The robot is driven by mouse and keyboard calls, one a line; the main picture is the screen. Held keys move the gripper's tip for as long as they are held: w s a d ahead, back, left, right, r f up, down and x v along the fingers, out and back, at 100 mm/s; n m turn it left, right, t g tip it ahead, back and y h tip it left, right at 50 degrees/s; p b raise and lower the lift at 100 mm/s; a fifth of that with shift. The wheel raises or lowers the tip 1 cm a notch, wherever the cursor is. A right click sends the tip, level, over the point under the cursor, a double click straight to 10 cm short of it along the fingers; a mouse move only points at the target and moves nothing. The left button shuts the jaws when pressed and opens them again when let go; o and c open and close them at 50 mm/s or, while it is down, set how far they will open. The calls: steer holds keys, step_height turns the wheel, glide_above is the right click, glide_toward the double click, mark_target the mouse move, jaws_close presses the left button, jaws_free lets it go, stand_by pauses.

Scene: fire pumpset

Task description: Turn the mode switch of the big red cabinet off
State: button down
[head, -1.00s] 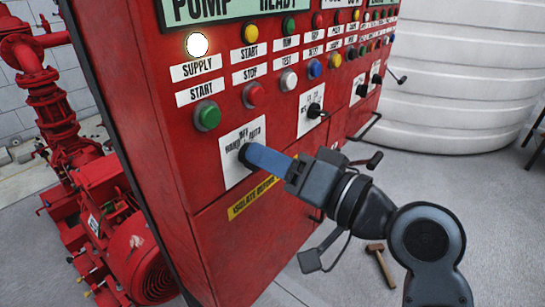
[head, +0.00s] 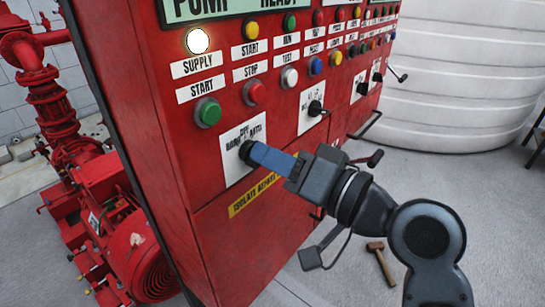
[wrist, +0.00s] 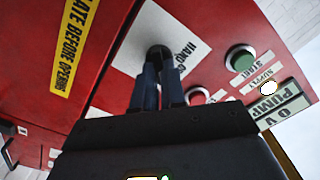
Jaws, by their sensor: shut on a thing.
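The big red cabinet (head: 180,165) fills the middle of the head view. Its mode switch (head: 245,150) is a black knob on a white plate (head: 232,172) marked with hand, off and auto wording. My gripper (head: 254,153) has its blue fingers shut on the knob, reaching in from the right. In the wrist view the fingers (wrist: 158,75) close around the black switch (wrist: 158,55) in front of the white plate. The fingers hide most of the knob, so its exact pointing direction cannot be told.
A green start button (head: 208,113) and a red stop button (head: 254,93) sit above the switch. Other black switches (head: 316,108) lie to the right. Red pump machinery (head: 110,215) stands at left. A hammer (head: 381,263) lies on the floor; a white tank (head: 460,75) stands behind.

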steer(key=shift+s+n+b, duration=0.1)
steer(key=shift+n+b, duration=3.75)
steer(key=shift+n, duration=0.35)
steer(key=c, duration=1.2)
jaws_free()
steer(key=shift+r, duration=0.1)
steer(key=v, duration=0.7)
steer(key=shift+s+d+b, duration=0.25)
steer(key=shift+s+b, duration=0.05)
steer(key=shift+b, duration=0.1)
